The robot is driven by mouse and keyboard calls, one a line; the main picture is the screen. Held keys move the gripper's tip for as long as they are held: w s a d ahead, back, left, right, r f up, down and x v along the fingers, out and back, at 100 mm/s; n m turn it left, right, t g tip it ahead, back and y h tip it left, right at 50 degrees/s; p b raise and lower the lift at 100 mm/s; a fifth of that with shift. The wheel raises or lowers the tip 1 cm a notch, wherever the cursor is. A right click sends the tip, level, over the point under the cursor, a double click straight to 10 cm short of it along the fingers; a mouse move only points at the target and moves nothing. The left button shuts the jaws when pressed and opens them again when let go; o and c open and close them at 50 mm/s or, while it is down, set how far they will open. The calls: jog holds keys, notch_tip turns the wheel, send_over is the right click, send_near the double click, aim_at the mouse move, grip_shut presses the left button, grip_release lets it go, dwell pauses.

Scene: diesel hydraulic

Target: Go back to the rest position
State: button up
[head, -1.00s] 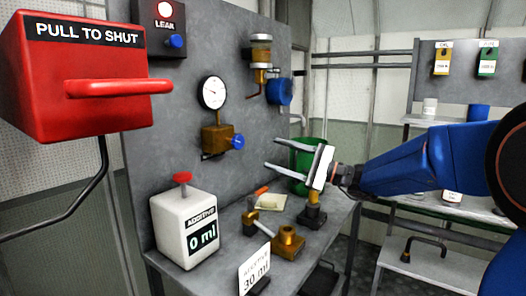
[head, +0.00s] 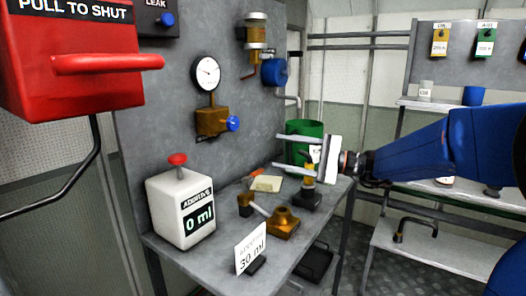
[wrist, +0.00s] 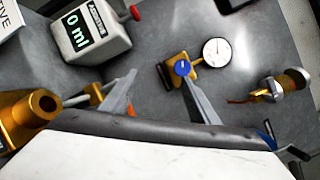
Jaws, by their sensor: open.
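My gripper (head: 297,158) is open and empty in the head view, at the end of my blue arm, above the right part of the grey bench (head: 215,262). Its two fingers point left, toward the grey panel. In the wrist view the fingers of my gripper (wrist: 158,100) are spread apart with nothing between them. Beyond them are the white additive container (wrist: 88,32), reading 0 ml, and the brass valve block (wrist: 178,72) with a blue knob and a gauge.
A red PULL TO SHUT box (head: 70,62) juts out at upper left. A 30 ml sign (head: 250,246) and brass fittings (head: 284,222) stand on the bench. A green bin (head: 304,132) is behind my gripper. Shelving (head: 440,215) stands at right.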

jog(key=s+f+n+g+h, duration=0.2)
jog(key=s+f+n+h, duration=0.15)
jog(key=s+f, duration=0.5)
jog(key=s+f+n+g+h, duration=0.15)
jog(key=s+f+h, duration=0.4)
jog(key=s, duration=0.55)
jog(key=s+d+f+n+t+h, duration=0.1)
jog(key=s+d+f+h, duration=0.3)
jog(key=d, duration=0.5)
jog(key=s+d+f+n+t+h, duration=0.1)
jog(key=s+d+f+n+h, duration=0.3)
jog(key=s+d, duration=0.3)
jog(key=shift+d+f+t+h, duration=0.35)
jog(key=shift+d+f+h, duration=0.4)
jog(key=shift+d, duration=0.3)
